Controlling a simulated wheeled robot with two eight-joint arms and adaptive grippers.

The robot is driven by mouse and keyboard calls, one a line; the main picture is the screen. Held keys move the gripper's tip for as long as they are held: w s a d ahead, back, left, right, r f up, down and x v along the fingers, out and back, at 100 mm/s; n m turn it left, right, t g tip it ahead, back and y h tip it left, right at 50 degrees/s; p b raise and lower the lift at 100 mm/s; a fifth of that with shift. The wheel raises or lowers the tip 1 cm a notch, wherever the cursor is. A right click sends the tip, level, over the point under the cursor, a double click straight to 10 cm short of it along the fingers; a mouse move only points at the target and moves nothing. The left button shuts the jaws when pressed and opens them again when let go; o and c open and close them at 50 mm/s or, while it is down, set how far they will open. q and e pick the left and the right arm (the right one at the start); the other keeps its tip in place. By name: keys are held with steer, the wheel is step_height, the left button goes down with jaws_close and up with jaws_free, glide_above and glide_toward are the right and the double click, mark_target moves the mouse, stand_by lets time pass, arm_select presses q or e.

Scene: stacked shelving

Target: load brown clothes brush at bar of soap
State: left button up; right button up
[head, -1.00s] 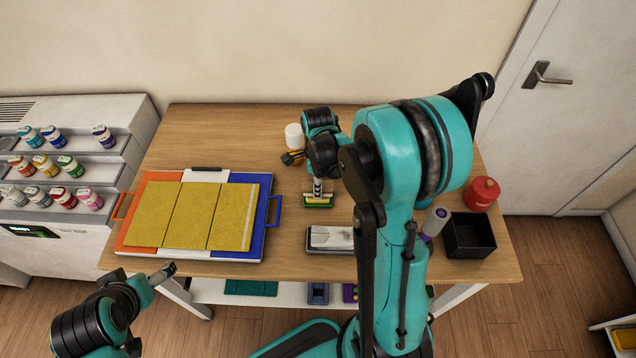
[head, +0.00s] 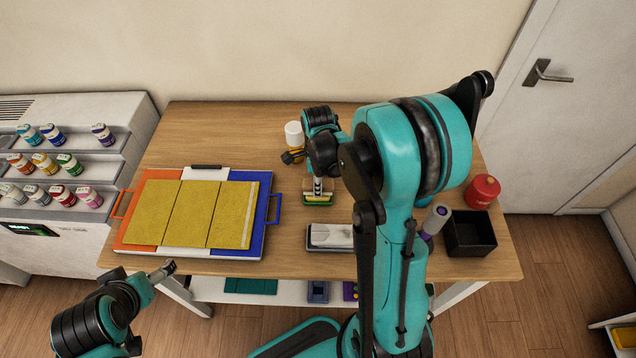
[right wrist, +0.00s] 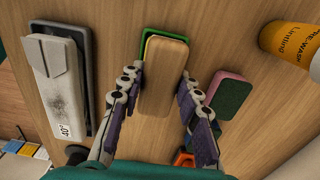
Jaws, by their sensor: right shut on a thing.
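My right gripper (right wrist: 165,100) is shut on the brown clothes brush (right wrist: 163,78), whose smooth wooden back lies between the two fingers in the right wrist view. Under the brush is a green-edged yellow piece (right wrist: 147,38), mostly hidden; it also shows below the gripper in the head view (head: 318,199). I cannot tell whether this is the bar of soap, nor whether the brush touches it. A pale block (right wrist: 62,75) in a dark holder lies to the left in the right wrist view. My left gripper (head: 163,271) is off the table's front left, its jaws unclear.
A pink and green sponge (right wrist: 230,94) and a yellow labelled bottle (right wrist: 292,42) are close on the right in the wrist view. A tray with yellow panels (head: 265,237) fills the table's left. A black bin (head: 470,240) and red bottle (head: 483,191) stand right.

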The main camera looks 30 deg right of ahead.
steer(key=shift+f+b, duration=0.45)
stand_by(1.3)
steer(key=shift+r, duration=0.15)
steer(key=shift+r+p, duration=2.6)
steer(key=shift+r, duration=0.85)
steer(key=shift+f, duration=0.1)
